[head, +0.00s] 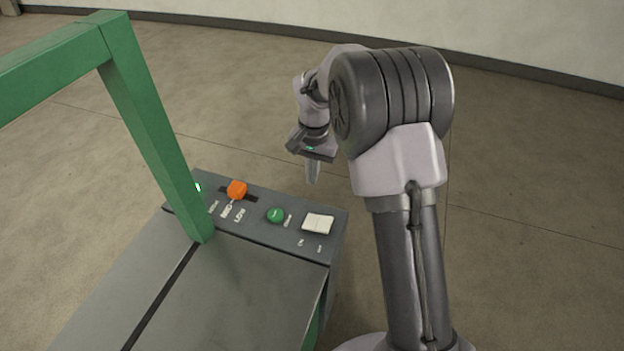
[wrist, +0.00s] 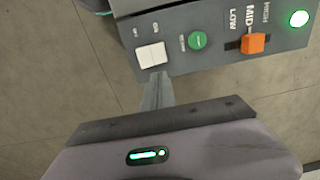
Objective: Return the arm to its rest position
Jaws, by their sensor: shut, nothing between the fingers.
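My gripper (head: 313,172) hangs pointing down beyond the far edge of the control panel in the head view, above and apart from the panel. Its fingers are together and hold nothing. In the wrist view my gripper (wrist: 157,88) shows below the panel's white rocker switch (wrist: 151,55). My arm stands at the right of the head view, bent over at its top. How far the fingertips are from the panel edge is hard to tell.
The grey panel (head: 335,222) carries an orange slider knob (head: 237,189), a green button (head: 275,215), a white rocker (head: 318,223) and a lit green lamp (wrist: 299,19). A green frame (head: 145,120) rises at left. Floor right and behind is clear.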

